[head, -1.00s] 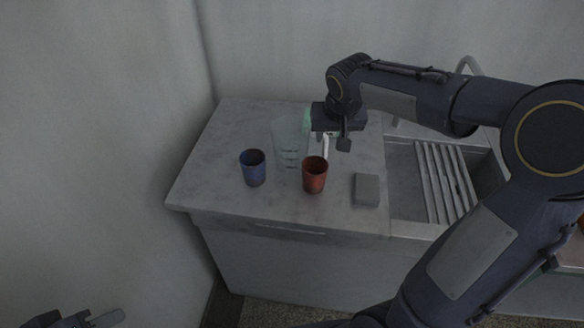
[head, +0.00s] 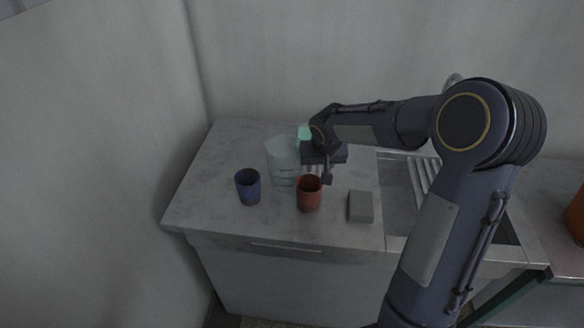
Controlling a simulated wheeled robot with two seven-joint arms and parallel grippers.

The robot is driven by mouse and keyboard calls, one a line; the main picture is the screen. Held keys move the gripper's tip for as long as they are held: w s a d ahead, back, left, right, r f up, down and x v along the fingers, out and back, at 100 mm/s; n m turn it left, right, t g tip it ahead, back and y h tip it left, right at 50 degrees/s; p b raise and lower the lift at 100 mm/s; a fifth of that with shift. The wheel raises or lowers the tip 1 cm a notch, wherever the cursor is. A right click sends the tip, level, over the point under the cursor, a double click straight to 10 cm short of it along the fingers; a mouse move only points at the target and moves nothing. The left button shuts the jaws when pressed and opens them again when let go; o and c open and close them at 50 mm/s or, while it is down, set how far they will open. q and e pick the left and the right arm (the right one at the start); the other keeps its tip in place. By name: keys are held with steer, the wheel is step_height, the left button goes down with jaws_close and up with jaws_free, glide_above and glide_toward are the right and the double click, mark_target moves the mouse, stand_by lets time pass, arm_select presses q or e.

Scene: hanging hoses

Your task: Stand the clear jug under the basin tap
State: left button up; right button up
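The clear jug (head: 281,160) stands upright on the grey counter, behind and between a blue cup and a red cup. My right gripper (head: 323,176) is low over the counter just right of the jug, behind the red cup. One dark finger shows; the other is hidden, so I cannot tell whether it is open or touches the jug. The basin (head: 398,205) is to the right of the counter top, partly covered by my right arm. Only the top of the tap (head: 453,78) shows above my arm. My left gripper is out of view.
The blue cup (head: 248,187) and red cup (head: 309,194) stand in front of the jug. A grey block (head: 360,206) lies near the basin's left edge. A teal item (head: 304,132) is partly hidden behind my gripper. A slatted rack (head: 420,174) lies over the basin.

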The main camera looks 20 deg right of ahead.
jaws_close()
